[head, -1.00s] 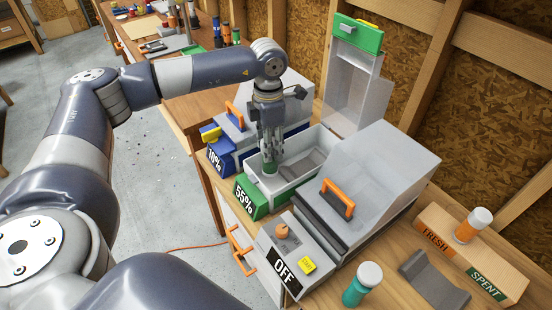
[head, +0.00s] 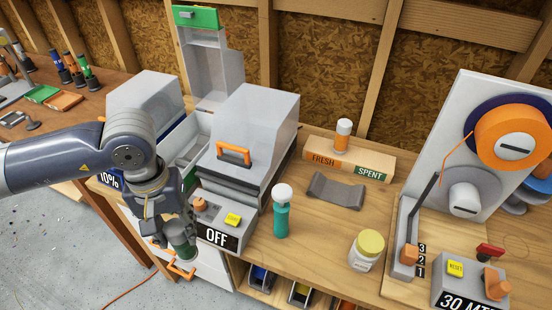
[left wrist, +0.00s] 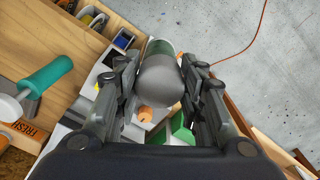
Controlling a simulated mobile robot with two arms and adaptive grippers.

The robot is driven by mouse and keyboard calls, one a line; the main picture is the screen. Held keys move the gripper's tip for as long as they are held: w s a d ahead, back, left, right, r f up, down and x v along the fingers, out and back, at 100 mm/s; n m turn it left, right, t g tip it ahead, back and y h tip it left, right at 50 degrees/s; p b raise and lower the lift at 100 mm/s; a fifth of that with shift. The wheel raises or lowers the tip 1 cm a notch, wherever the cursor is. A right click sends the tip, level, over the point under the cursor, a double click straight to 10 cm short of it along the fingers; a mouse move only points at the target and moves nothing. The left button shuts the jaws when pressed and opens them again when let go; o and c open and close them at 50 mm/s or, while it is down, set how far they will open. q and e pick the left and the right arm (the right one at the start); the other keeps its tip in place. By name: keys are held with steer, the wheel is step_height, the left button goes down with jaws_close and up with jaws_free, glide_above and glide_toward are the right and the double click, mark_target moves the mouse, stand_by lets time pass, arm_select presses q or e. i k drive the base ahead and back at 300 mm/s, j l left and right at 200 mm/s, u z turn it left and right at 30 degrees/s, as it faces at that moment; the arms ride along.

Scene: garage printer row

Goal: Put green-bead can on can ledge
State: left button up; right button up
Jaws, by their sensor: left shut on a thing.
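My left gripper (head: 172,222) is shut on the green-bead can (head: 183,245), a short cylinder with a green part and a grey end. It holds the can in the air in front of the grey OFF unit, above the floor side of the bench. In the left wrist view the can (left wrist: 160,80) sits between the two fingers of the gripper (left wrist: 160,62). The can ledge (head: 366,158) is a wooden block marked FRESH and SPENT, at the back of the bench. An orange can (head: 343,136) with a white top stands at its FRESH end. No can shows at the SPENT end. My right gripper is not in view.
A teal handle with a white round top (head: 281,212) stands upright between gripper and ledge. A grey cradle (head: 336,191) lies before the ledge. A yellow-lidded jar (head: 367,251) stands to the right.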

mark_target(374, 160)
steer(key=l+z, duration=0.2)
steer(key=z, duration=0.15)
steer(key=i+l+z, duration=0.1)
steer(key=z, duration=0.25)
steer(key=i+z, duration=0.15)
steer(key=z, duration=0.2)
steer(key=i+j+z, duration=0.1)
steer(key=z, duration=0.3)
steer(key=i+j+z, duration=0.1)
steer(key=j+z, duration=0.25)
steer(key=i+l, duration=0.05)
steer(key=l, duration=0.05)
